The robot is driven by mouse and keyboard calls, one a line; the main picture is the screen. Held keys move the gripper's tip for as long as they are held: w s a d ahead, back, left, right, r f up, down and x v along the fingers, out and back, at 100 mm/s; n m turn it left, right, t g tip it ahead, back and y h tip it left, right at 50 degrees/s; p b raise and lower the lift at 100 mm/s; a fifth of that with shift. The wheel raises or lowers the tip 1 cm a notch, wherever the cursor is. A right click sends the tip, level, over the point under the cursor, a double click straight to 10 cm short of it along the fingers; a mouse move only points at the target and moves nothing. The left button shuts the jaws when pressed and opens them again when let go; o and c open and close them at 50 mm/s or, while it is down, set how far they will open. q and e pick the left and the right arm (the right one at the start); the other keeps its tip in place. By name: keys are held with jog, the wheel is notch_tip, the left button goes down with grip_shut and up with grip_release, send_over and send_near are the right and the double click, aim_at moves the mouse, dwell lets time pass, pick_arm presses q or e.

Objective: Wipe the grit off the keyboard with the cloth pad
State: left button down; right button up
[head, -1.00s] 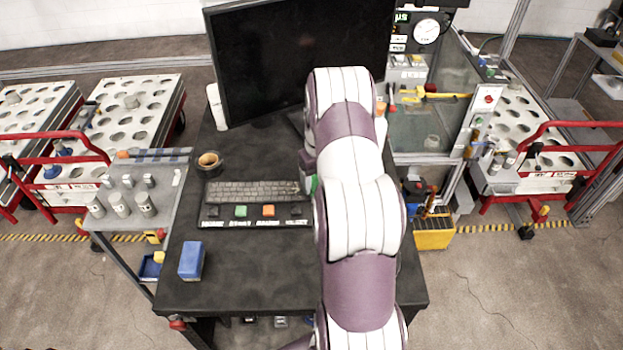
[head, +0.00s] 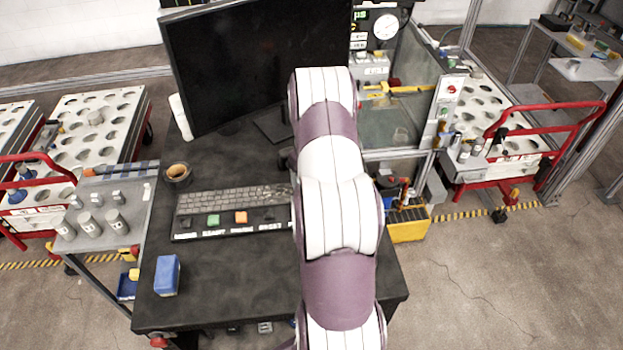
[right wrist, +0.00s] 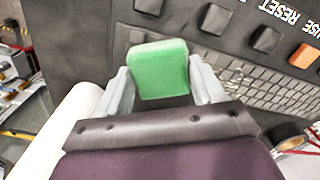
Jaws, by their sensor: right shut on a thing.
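My right gripper (right wrist: 163,82) is shut on a green cloth pad (right wrist: 157,66), one finger on each side of it, in the right wrist view. The grey keyboard (head: 225,200) lies on the dark desk in the head view, and its keys also show beyond the pad in the right wrist view (right wrist: 275,92). I cannot tell whether the pad touches the keys. My right arm hides the keyboard's right end, the pad and the right gripper in the head view. My left gripper is not in view.
A key panel with labels (head: 187,223) sits in front of the keyboard. The desk front (head: 240,280) is clear.

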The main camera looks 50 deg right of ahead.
jog(key=shift+w+a, duration=1)
jog(key=shift+a, duration=0.2)
jog(key=shift+w+a+f, duration=0.15)
jog(key=shift+w+a, duration=0.55)
jog(key=shift+a, duration=0.2)
jog(key=shift+w+a, duration=0.4)
jog(key=shift+a, duration=0.2)
jog(key=shift+w+a+r, duration=0.2)
jog(key=shift+w+a, duration=2)
jog(key=shift+a, duration=0.15)
jog(key=shift+r, duration=0.1)
jog(key=shift+s+r, duration=0.1)
jog(key=shift+r, duration=0.15)
notch_tip(320, 180, up, 5)
jog(key=shift+r+p, duration=0.2)
jog(key=shift+p, duration=0.55)
